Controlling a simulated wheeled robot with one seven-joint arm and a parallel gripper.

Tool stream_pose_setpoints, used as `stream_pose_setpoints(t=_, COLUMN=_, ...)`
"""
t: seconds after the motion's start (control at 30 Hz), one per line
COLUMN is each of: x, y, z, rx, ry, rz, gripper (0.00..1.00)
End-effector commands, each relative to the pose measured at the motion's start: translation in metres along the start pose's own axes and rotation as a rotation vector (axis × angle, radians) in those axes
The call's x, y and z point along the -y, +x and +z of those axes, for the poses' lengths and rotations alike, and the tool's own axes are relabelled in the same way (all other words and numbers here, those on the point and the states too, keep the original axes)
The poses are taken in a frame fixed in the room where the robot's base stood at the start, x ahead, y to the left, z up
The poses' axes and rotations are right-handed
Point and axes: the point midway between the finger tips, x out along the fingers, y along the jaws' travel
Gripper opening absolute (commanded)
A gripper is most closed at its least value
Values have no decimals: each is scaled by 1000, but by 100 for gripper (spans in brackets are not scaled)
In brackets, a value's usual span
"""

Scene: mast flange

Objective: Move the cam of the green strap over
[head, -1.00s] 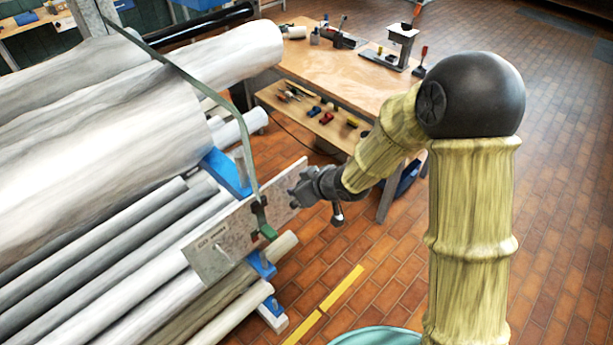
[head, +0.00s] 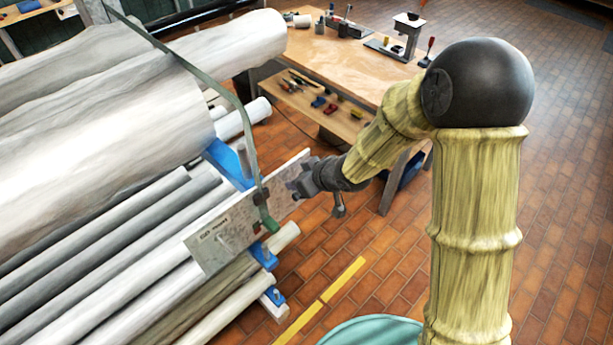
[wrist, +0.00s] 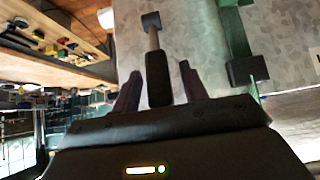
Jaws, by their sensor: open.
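The green strap (head: 246,120) runs down over the large pale logs to a grey metal plate (head: 215,238). Its dark buckle (head: 261,195) lies against the plate, with a green end below. In the wrist view the strap (wrist: 232,30) and buckle (wrist: 247,70) are right of my gripper. My gripper (wrist: 160,82) is open near the plate's right end, which the head view also shows (head: 297,187). A black-handled lever (wrist: 159,78) on a grey block stands between its two fingers, with gaps on both sides. Whether this lever is part of the strap's cam I cannot tell.
A wooden workbench (head: 345,50) with tools and a lower shelf (head: 318,108) stands behind my arm. Blue supports (head: 230,164) hold pipes and logs on the left. Tiled floor with yellow marking (head: 344,278) is open at the front and right.

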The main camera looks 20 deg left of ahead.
Motion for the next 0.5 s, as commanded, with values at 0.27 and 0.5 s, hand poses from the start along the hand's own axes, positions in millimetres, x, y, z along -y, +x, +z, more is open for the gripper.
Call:
stream_pose_setpoints(t=0.27, x=-1, y=-24, z=-1, rx=-3, ry=1, rz=3, gripper=44)
stream_pose_setpoints(t=0.5, x=-1, y=-62, z=-1, rx=-1, ry=-1, rz=3, gripper=44)
